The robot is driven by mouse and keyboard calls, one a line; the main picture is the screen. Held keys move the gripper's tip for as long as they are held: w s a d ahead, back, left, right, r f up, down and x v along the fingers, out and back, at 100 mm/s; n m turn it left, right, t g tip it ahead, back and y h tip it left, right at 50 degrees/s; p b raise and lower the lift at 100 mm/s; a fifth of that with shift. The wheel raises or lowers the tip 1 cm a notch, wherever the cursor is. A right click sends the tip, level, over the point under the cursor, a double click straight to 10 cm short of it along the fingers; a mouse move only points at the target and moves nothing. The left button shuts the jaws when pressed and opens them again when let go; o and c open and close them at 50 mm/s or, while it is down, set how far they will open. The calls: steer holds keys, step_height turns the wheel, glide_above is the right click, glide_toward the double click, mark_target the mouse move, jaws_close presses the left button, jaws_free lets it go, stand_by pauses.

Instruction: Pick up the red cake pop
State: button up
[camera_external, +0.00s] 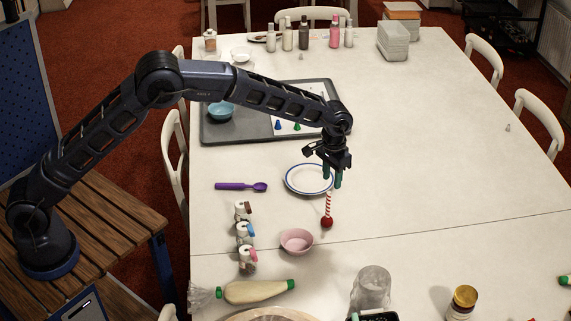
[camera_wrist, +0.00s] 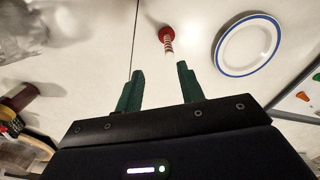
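The red cake pop (camera_external: 327,222) is on the white table, in front of the plate, with its red-and-white striped stick pointing up the picture from the ball. I cannot tell whether the stick stands or lies. In the wrist view the cake pop (camera_wrist: 166,34) is beyond my fingertips, its stick pointing toward the gap between them. My gripper (camera_external: 332,181) has green fingers, and it is open and empty near the stick's free end. In the wrist view my gripper (camera_wrist: 160,72) shows its two fingers spread apart, with nothing between them.
A blue-rimmed white plate (camera_external: 293,188) is just left of my gripper. A clear glass jar (camera_external: 371,288) is in front. The table's right side is largely clear.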

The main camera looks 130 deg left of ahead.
steer(key=f, duration=0.2)
steer(key=a+f, duration=0.1)
steer(key=f, duration=0.1)
steer(key=s+f, duration=0.1)
steer(key=f, duration=0.2)
steer(key=shift+a, duration=0.2)
glide_above(327, 218)
steer(key=shift+s+a+f, duration=0.1)
steer(key=shift+a+f, duration=0.05)
steer(key=shift+f, duration=1.2)
steer(key=shift+s+a+f, duration=0.1)
steer(key=shift+f, duration=1.25)
jaws_close()
